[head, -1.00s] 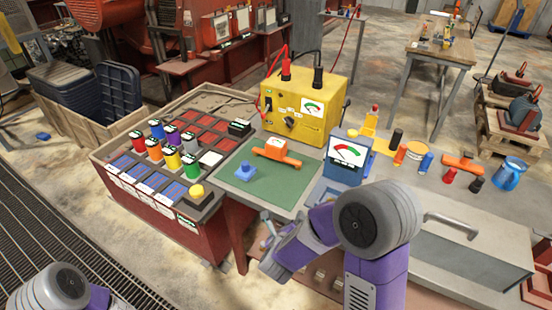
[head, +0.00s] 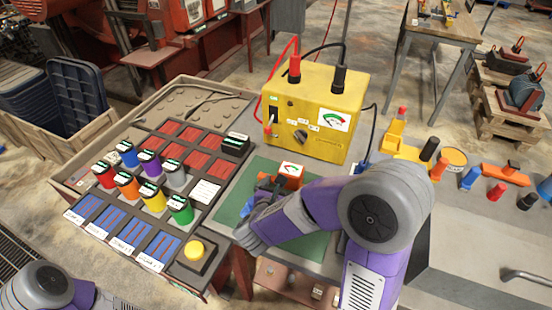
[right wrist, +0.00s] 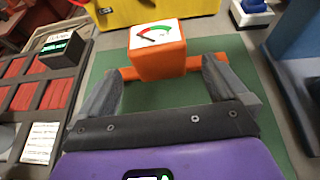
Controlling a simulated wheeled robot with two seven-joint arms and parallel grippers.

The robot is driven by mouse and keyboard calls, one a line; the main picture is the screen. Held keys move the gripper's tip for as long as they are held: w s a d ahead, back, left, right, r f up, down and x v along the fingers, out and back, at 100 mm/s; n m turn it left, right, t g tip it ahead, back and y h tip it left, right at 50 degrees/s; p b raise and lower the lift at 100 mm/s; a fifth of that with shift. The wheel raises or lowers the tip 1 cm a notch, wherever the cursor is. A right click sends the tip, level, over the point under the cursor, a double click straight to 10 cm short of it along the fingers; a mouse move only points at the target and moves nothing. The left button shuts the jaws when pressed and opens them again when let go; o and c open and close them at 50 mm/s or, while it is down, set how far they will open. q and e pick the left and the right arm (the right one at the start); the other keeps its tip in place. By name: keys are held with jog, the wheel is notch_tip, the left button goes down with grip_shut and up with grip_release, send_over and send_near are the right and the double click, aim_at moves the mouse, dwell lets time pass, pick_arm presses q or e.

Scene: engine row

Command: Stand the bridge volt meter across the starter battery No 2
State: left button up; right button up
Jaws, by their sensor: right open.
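The orange bridge volt meter (head: 290,176), a block with a dial face and a low crossbar, is on the green mat (head: 318,246). It also shows in the right wrist view (right wrist: 158,62). My right gripper (head: 262,200) is open at the meter, its fingers (right wrist: 163,72) on either side of the block near the bar ends; contact is unclear. The tray at left holds blue-topped blocks (head: 129,242) with white labels too small to read, so I cannot tell which is starter battery No 2. My left gripper is out of view.
Colored cylinders (head: 152,198) stand in the tray, near a yellow button (head: 195,250). A yellow meter box (head: 315,110) with cables stands behind the mat. A blue box (right wrist: 298,45) is close on the right. Several small parts lie at the right of the bench.

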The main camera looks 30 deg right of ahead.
aim_at(291, 174)
jog(key=shift+w+d+f, duration=0.1)
jog(key=shift+w+d, duration=0.15)
jog(key=shift+d, duration=0.25)
jog(key=x, duration=0.4)
jog(key=b+x, duration=0.1)
jog(key=x, duration=0.1)
jog(key=shift+w+a+r, duration=0.1)
jog(key=shift+w+r, duration=0.05)
jog(key=shift+r, duration=0.15)
jog(key=shift+c, duration=0.3)
jog(key=shift+r, duration=0.1)
jog(key=c, duration=1.1)
